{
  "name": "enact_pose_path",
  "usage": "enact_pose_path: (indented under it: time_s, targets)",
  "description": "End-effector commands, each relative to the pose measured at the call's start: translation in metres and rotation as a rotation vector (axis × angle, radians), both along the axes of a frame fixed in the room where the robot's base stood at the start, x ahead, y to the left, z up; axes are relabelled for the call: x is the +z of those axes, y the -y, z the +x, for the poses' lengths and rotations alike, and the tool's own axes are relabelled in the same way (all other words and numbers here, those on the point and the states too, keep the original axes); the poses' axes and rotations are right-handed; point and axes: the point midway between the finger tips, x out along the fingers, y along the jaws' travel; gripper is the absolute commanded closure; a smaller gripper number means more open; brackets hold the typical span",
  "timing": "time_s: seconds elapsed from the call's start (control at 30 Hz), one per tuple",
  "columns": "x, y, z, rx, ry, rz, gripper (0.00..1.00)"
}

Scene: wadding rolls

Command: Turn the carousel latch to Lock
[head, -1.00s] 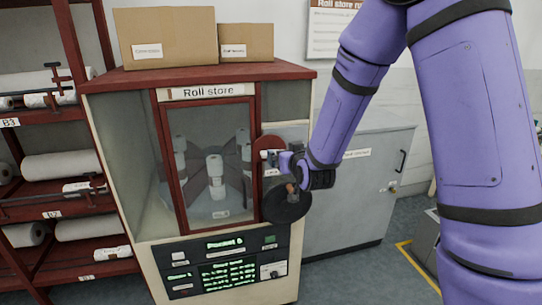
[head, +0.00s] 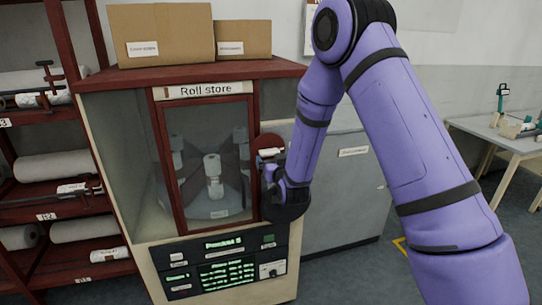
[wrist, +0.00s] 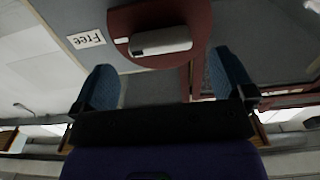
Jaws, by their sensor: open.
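The carousel latch is a dark red rounded plate (head: 270,142) with a pale bar handle (head: 270,153), on the right of the Roll store cabinet's front. In the wrist view the latch plate (wrist: 197,22) and its handle (wrist: 160,41) are just beyond my fingertips, the handle lying nearly level across the picture. A white label reading "Free" (wrist: 86,39) shows upside down to its left. My gripper (wrist: 163,82) is open, with its two blue fingers apart and nothing between them. In the head view the gripper (head: 272,172) is just below the latch, and its fingertips are hard to make out.
The Roll store cabinet (head: 205,91) has a framed glass door, with rolls inside and a lit control panel (head: 222,265) below. Cardboard boxes (head: 160,30) stand on top. A roll rack (head: 70,205) is at left, a grey cabinet (head: 345,200) at right and a table (head: 490,130) farther right.

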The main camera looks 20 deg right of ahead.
Motion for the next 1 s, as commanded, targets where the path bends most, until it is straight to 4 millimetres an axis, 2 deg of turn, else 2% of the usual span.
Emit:
enact_pose_path:
  time_s: [0.1, 0.3, 0.67, 0.87, 1.0]
  targets:
    - [0.000, 0.000, 0.019, -0.001, 0.001, 0.000, 0.00]
    - [0.000, 0.000, 0.036, -0.001, 0.000, 0.000, 0.00]
    - [0.000, 0.000, 0.040, 0.000, -0.001, 0.000, 0.00]
    - [0.000, 0.000, 0.040, 0.000, -0.001, 0.000, 0.46]
    - [0.000, 0.000, 0.040, 0.000, -0.001, 0.002, 0.47]
